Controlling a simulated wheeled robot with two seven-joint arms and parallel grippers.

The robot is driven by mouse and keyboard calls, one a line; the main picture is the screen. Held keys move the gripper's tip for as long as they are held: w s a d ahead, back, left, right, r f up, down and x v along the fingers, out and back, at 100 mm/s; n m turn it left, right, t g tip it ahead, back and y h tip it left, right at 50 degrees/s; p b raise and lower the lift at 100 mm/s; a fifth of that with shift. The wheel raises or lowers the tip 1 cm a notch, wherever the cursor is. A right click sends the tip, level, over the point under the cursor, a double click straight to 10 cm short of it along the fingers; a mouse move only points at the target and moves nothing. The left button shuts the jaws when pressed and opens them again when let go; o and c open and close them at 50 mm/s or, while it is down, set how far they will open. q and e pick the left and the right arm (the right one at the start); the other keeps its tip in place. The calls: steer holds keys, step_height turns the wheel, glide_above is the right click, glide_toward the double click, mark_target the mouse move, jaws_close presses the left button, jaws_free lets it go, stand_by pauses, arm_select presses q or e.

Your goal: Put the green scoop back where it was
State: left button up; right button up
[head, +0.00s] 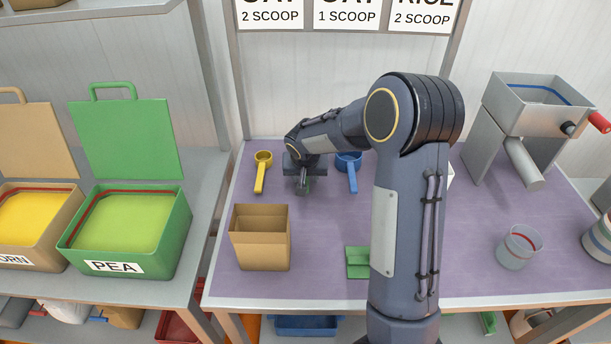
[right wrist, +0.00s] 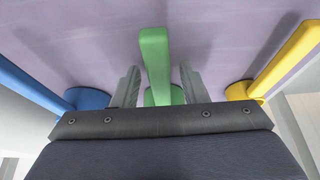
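The green scoop (right wrist: 155,60) lies on the purple table top between the blue scoop (right wrist: 88,98) and the yellow scoop (right wrist: 240,90). In the head view my right gripper (head: 303,186) is low over it and hides most of it; a bit of green (head: 309,184) shows beside the fingers. In the right wrist view the two fingers of my right gripper (right wrist: 160,87) stand on either side of the green handle, with a gap on each side. The right gripper is open. My left gripper is out of view.
The yellow scoop (head: 260,178) and blue scoop (head: 352,178) flank the right gripper. An open cardboard box (head: 263,257), a small green object (head: 357,268) and a clear cup (head: 517,252) stand on the table (head: 325,225). A grey hopper (head: 533,118) is at right; the PEA bin (head: 150,252) at left.

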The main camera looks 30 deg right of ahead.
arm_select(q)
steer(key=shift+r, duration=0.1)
arm_select(e)
steer(key=shift+r, duration=0.1)
steer(key=shift+r, duration=0.15)
steer(key=v, duration=1.1)
arm_select(q)
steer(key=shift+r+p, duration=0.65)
steer(key=shift+p, duration=0.1)
arm_select(e)
steer(key=s+a+r+n+y, duration=0.1)
steer(key=s+a+y, duration=0.1)
steer(key=s, duration=0.7)
steer(key=s+a+n+t+y, duration=0.1)
steer(key=s+a+n+y, duration=0.1)
steer(key=s+a, duration=0.3)
steer(key=s+a+r+n+y, duration=0.1)
steer(key=s+a, duration=0.3)
steer(key=s, duration=0.9)
steer(key=shift+r+n+y, duration=0.4)
steer(key=shift+y, duration=0.2)
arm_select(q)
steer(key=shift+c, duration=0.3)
arm_select(e)
steer(key=shift+a, duration=0.15)
